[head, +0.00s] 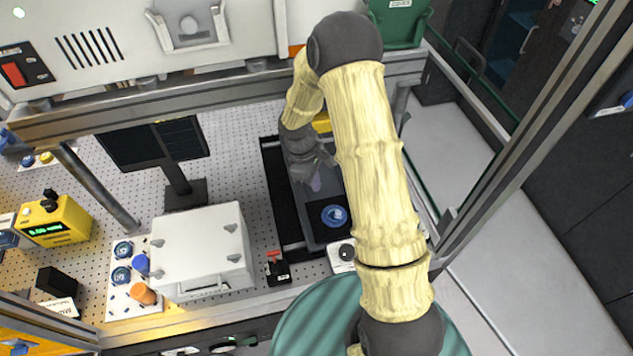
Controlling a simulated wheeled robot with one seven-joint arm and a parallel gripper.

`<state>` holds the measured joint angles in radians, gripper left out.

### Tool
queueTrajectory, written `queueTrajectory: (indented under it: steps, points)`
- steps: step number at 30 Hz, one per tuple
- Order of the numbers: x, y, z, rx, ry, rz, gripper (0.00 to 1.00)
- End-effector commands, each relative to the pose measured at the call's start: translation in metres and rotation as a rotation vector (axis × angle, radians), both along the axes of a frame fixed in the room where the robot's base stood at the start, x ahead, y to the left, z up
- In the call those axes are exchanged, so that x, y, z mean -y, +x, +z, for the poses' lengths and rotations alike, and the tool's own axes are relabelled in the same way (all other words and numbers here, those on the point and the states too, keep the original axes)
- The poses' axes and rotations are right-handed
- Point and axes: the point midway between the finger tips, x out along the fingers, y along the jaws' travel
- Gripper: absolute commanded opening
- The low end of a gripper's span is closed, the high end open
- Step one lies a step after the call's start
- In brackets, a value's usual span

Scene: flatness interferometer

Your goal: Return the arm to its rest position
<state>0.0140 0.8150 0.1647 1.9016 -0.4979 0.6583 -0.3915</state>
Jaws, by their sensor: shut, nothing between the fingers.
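My arm, in a pale yellow ribbed cover with dark joints, rises from the bottom of the head view, bends at the top and comes down over the bench. My gripper (316,180) points down above the dark tray (309,222). It is shut and looks empty, though its fingertips are small and partly dim in this view. A round blue piece (334,215) lies in the tray just in front of the gripper. The upper arm hides part of the tray's right side.
A metal frame bar (200,105) crosses behind, with posts at both sides. A white case (200,250) stands left of the tray. A yellow meter (52,222) and a black screen (153,143) stand farther left.

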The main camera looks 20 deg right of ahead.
Motion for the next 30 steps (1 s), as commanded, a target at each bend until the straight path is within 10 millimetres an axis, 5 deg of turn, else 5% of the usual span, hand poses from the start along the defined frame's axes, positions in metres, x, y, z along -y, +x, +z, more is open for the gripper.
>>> queueTrajectory:
  steps: [17,30]
  points:
    - [-0.002,-0.004,0.002,0.019,0.004,-0.028,0.00]
    - [0.005,-0.067,0.033,0.225,0.080,-0.435,0.00]
